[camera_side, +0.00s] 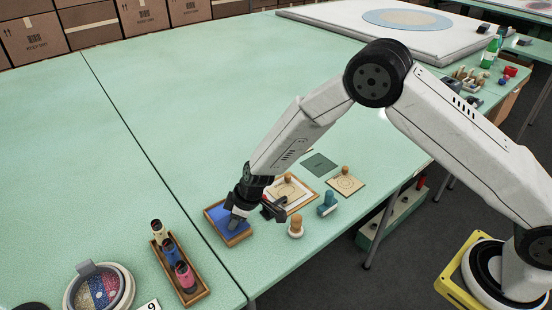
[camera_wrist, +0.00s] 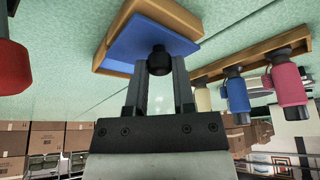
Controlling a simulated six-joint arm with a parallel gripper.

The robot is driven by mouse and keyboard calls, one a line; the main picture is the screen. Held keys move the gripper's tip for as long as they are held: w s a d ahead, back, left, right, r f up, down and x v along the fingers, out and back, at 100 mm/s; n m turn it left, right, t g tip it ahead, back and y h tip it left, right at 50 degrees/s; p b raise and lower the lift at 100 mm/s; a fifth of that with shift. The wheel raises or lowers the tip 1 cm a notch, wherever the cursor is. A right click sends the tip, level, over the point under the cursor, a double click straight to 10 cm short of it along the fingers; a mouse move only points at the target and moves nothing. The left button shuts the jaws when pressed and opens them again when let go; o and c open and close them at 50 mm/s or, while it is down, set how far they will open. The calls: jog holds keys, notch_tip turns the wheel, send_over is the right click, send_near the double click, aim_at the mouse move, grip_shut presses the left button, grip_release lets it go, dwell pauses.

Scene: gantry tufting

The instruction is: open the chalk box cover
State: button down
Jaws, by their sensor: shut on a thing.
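The chalk box (camera_side: 249,234) is a shallow wooden tray near the table's front edge, and it also shows in the wrist view (camera_wrist: 189,22). Its flat blue cover (camera_side: 220,215) lies within the wooden rim; in the wrist view the cover (camera_wrist: 136,38) carries a small round black knob (camera_wrist: 159,60). My gripper (camera_side: 235,222) reaches down over the box. In the wrist view my gripper (camera_wrist: 158,68) is shut on the knob, one finger at each side. I cannot tell whether the cover is raised at all.
A wooden rack (camera_side: 200,292) with several coloured bottles stands left of the box. A framed card (camera_side: 300,190), a wooden stamp (camera_side: 296,227) and a blue stamp (camera_side: 327,204) lie close to the right. A round tray of coloured bits (camera_side: 100,288) is at lower left.

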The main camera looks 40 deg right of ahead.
jog(key=shift+c, duration=2.2)
grip_release()
jog(key=shift+r, duration=0.15)
jog(key=v, duration=0.7)
jog(key=shift+r, duration=0.2)
jog(key=shift+s+d, duration=0.1)
jog(key=shift+d, duration=0.05)
jog(key=s+d+r+m+h, duration=0.1)
jog(key=s+d+r+m, duration=0.3)
jog(key=s+d, duration=0.5)
jog(key=s+d+r+m+h, duration=0.2)
jog(key=s+d+r+m, duration=0.3)
jog(key=s+d, duration=0.5)
jog(key=shift+s+r+g, duration=0.2)
jog(key=shift+s+g, duration=0.1)
jog(key=shift+s, duration=0.35)
